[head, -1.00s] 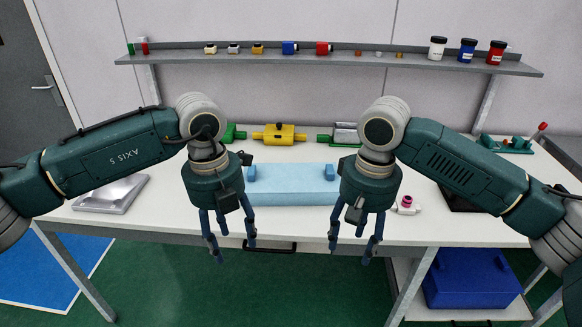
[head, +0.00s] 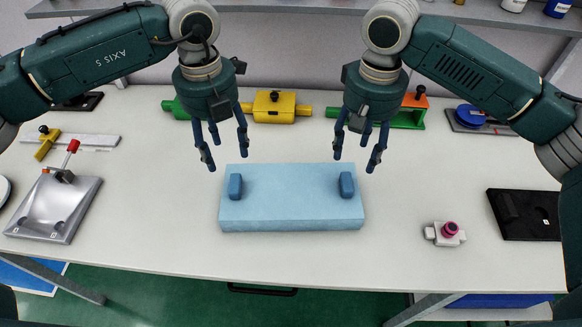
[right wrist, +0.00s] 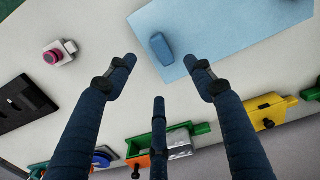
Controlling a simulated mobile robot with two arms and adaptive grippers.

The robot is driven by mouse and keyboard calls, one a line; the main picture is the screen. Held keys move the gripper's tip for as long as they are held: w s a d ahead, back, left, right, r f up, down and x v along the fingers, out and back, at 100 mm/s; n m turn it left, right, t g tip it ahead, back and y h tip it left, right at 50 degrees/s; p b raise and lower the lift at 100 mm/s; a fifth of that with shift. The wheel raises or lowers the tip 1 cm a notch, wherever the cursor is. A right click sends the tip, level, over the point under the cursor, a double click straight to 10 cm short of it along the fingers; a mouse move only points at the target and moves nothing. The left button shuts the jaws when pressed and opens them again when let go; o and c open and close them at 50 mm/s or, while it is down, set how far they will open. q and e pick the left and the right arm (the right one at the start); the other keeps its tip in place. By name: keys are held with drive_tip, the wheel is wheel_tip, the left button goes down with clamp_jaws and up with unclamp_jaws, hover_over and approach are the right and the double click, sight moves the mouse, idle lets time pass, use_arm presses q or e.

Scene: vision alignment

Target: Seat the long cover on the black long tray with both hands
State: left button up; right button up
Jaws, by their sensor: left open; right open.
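The long cover (head: 290,212) is a light blue slab with a darker blue handle near each end (head: 235,187) (head: 346,185). It lies in the middle of the table. My left gripper (head: 227,160) is open and empty, above and near the cover's left handle. My right gripper (head: 357,160) is open and empty, near the right handle. In the right wrist view the cover (right wrist: 225,35) and one handle (right wrist: 161,48) lie beyond the open fingers (right wrist: 158,65). I cannot make out a black long tray under the cover.
A black flat fixture (head: 525,214) and a small white part with a pink knob (head: 446,233) lie at right. A metal plate (head: 55,207) lies at left. A yellow block (head: 274,107) and green parts stand behind. The table around the cover is clear.

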sight(232, 181)
use_arm(q)
wheel_tip(232, 181, down, 11)
drive_tip(key=shift+r, duration=0.15)
use_arm(e)
wheel_tip(232, 181, down, 11)
drive_tip(key=shift+r, duration=0.15)
use_arm(q)
drive_tip(key=shift+s, duration=0.1)
use_arm(e)
drive_tip(key=shift+s, duration=0.1)
use_arm(q)
clamp_jaws()
use_arm(e)
clamp_jaws()
use_arm(q)
drive_tip(key=shift+r, duration=0.1)
